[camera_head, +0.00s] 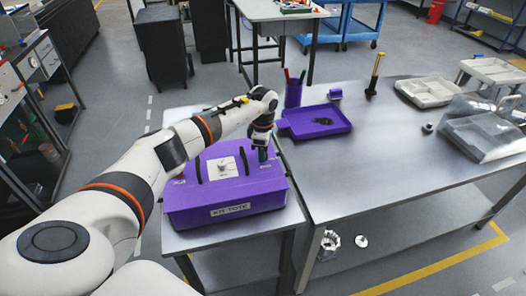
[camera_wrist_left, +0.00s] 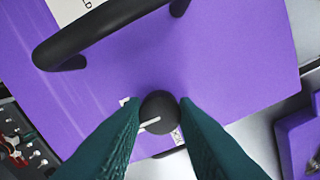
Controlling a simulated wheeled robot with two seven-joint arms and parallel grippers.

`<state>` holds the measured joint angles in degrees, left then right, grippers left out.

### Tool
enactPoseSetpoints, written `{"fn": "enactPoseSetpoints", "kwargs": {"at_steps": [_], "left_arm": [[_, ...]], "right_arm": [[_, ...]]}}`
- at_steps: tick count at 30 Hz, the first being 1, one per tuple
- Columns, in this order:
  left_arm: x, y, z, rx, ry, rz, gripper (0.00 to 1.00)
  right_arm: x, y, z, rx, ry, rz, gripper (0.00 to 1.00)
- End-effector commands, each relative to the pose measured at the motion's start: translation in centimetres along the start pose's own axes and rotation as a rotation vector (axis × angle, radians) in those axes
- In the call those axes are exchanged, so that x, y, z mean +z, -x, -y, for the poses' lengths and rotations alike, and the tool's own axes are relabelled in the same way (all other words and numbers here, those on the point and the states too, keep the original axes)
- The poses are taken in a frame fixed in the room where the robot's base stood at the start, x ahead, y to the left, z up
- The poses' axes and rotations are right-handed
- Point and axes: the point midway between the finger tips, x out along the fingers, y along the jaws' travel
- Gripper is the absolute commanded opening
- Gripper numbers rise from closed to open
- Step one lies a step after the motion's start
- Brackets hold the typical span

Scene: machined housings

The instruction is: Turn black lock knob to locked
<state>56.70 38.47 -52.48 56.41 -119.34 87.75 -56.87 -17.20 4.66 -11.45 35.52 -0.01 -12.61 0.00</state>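A purple box (camera_head: 228,200) with a label on its front stands on a small metal table. My left gripper (camera_head: 263,153) reaches down over the right side of its lid. In the left wrist view, the round black lock knob (camera_wrist_left: 160,108) sits near the edge of the purple lid, with a white pointer line slanting down to the left. The green fingers of my left gripper (camera_wrist_left: 160,115) lie on both sides of the knob and appear to touch it. The gripper hides the knob in the head view. My right gripper is not in view.
A black handle (camera_wrist_left: 105,35) arches over the lid close to the knob. A larger metal table on the right holds a purple tray (camera_head: 318,122), a purple pen cup (camera_head: 293,95), a grey tray (camera_head: 426,92) and a clear bin (camera_head: 485,135). Its front part is clear.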

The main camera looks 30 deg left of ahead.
Motion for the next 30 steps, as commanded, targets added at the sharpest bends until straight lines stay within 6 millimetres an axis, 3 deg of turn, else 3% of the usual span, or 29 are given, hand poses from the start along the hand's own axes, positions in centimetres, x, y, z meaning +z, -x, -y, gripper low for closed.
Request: {"fn": "enactPoseSetpoints", "kwargs": {"at_steps": [14, 30], "left_arm": [[0.0, -0.1, 0.0, -0.002, 0.105, 0.001, 0.03], [0.0, -0.1, 0.0, -0.001, 0.583, 0.000, 0.03]], "right_arm": [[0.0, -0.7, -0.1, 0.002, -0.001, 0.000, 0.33], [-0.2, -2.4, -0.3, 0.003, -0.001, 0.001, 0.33]]}}
